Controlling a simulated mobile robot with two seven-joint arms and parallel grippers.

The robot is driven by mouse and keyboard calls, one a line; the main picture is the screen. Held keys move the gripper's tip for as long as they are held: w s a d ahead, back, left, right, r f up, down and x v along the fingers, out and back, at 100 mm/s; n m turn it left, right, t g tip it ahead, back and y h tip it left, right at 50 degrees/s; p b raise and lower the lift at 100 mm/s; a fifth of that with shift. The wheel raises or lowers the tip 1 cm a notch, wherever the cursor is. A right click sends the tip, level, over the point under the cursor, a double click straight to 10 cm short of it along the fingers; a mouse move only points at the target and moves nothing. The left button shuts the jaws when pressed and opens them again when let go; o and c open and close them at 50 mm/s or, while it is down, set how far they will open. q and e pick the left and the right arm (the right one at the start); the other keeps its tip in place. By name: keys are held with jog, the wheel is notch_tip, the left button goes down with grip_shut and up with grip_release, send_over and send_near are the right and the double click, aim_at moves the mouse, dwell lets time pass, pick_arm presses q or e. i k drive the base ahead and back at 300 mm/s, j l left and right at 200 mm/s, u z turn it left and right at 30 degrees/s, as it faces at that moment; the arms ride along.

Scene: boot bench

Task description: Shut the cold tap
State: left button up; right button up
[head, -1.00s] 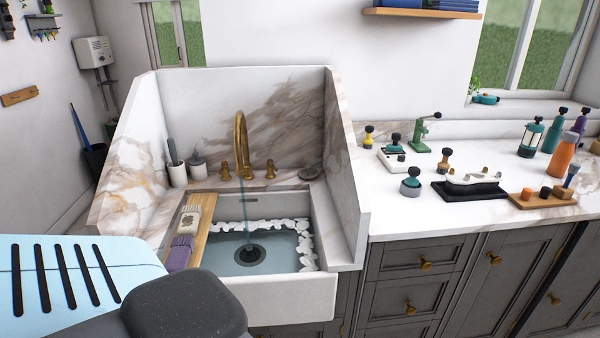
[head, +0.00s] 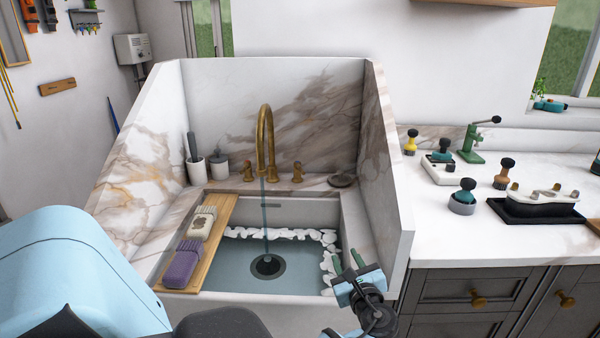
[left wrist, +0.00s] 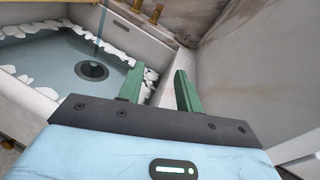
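A brass gooseneck tap (head: 265,140) stands behind the white sink (head: 200,306), and a stream of water runs from its spout. Brass handles stand on either side, a left handle (head: 248,172) and a right handle (head: 298,173); I cannot clearly read which is cold. Brass tap parts (left wrist: 155,13) also show at the top of the left wrist view. My left gripper (head: 347,260) is over the sink's front right corner, well short of the handles. Its green fingers (left wrist: 158,86) are apart with nothing between them. My right gripper is not in view.
A wooden board (head: 215,212) with a purple brush (head: 180,262) and a pale brush (head: 200,224) lies across the sink's left side. Tall marble side panels (head: 388,170) hem the sink. The counter at right holds several tools.

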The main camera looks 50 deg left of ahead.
aim_at(298, 164)
jog(key=i+j, duration=0.1)
jog(key=j, duration=0.35)
jog(key=i+j, duration=0.15)
jog(key=j, duration=0.25)
jog(key=i+j, duration=0.1)
jog(key=j, duration=0.35)
jog(key=i+j, duration=0.1)
jog(key=j, duration=0.3)
